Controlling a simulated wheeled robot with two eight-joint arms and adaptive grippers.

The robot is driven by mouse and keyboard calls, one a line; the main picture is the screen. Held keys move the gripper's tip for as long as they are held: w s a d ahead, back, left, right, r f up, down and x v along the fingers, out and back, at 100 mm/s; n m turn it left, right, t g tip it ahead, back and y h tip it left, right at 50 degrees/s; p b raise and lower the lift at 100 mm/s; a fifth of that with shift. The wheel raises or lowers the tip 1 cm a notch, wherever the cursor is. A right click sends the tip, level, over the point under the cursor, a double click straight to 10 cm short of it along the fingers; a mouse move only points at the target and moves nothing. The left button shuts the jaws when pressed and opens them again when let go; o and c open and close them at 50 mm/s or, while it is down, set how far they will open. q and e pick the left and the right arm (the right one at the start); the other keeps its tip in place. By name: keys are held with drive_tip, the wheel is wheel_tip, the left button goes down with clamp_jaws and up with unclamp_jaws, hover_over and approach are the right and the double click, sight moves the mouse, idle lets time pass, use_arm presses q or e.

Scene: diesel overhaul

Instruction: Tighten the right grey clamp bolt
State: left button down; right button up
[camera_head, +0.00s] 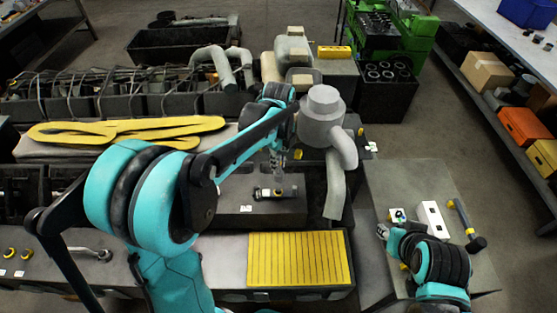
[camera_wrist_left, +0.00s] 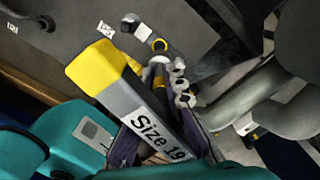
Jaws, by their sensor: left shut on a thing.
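I cannot tell whether the tool touches a bolt, or which part is the right grey clamp bolt. My right gripper (camera_head: 385,232) is small over the side table.
A grey cylinder with a bent pipe (camera_head: 322,115) stands right beside the left gripper. A yellow ribbed mat (camera_head: 298,259) lies in front. The side table (camera_head: 400,180) holds a white box (camera_head: 432,218) and a hammer-like tool (camera_head: 465,222). Yellow straps (camera_head: 120,130) lie at left.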

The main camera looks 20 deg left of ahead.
sight(278, 175)
use_arm(q)
drive_tip(key=n, duration=0.5)
drive_tip(key=shift+s+f, duration=0.1)
drive_tip(key=shift+f, duration=0.2)
drive_tip(key=n, duration=0.5)
drive_tip(key=shift+f+p, duration=0.4)
drive_tip(key=shift+f+n+b, duration=0.25)
drive_tip(key=shift+n+b, duration=0.2)
drive_tip(key=shift+n, duration=0.55)
drive_tip(key=n, duration=0.1)
drive_tip(key=n+b, duration=0.1)
drive_tip(key=n, duration=0.1)
drive_tip(key=shift+f, duration=0.25)
drive_tip(key=n, duration=0.2)
drive_tip(key=n+b, duration=0.1)
drive_tip(key=n, duration=0.3)
drive_tip(key=shift+f, duration=0.35)
wheel_tip(278, 175, down, 3)
drive_tip(key=b, duration=0.3)
